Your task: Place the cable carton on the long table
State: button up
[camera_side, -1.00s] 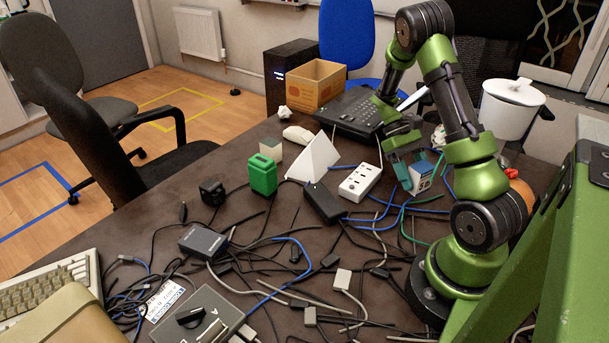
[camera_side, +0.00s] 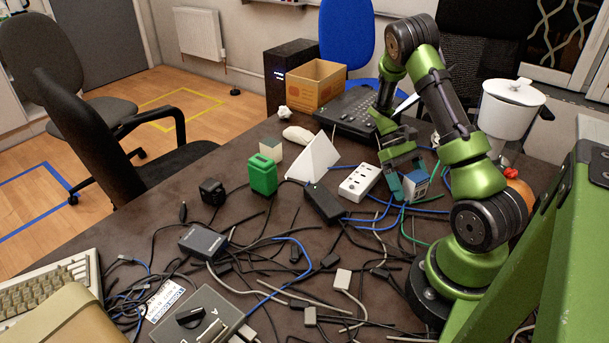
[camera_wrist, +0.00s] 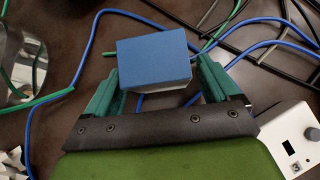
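The cable carton (camera_side: 417,184) is a small box with a blue top and white sides, at the right of the long table (camera_side: 191,200) in the side view. In the wrist view the carton (camera_wrist: 155,62) sits between the teal fingertips, blue face toward the camera. My gripper (camera_side: 408,187) points down with a finger on either side of it; the fingers (camera_wrist: 157,80) meet its sides in the wrist view. My gripper looks shut on the carton. The carton is low over the table; whether its base touches the table I cannot tell.
Blue and green cables lie around and under the carton. A white socket box (camera_side: 360,182) is just left of it. A white pot (camera_side: 511,112) stands behind at the right. A green canister (camera_side: 263,175) and a white wedge (camera_side: 313,158) stand further left; tangled cables cover the table's front.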

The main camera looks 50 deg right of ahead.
jog(key=shift+r, duration=0.1)
jog(key=v, duration=1.1)
jog(key=w+a+r+t+h, duration=0.2)
jog(key=w+a+r+t, duration=0.1)
jog(key=a+r, duration=0.3)
jog(key=s+a+r+t, duration=0.1)
jog(key=a+r+t, duration=0.2)
jog(key=a, duration=0.5)
jog(key=s+a+r+t, duration=0.2)
jog(key=a+t, duration=0.3)
jog(key=a, duration=0.3)
jog(key=s+a+r+t, duration=0.2)
jog(key=a+r+t, duration=0.2)
jog(key=a, duration=0.4)
jog(key=shift+r, duration=0.4)
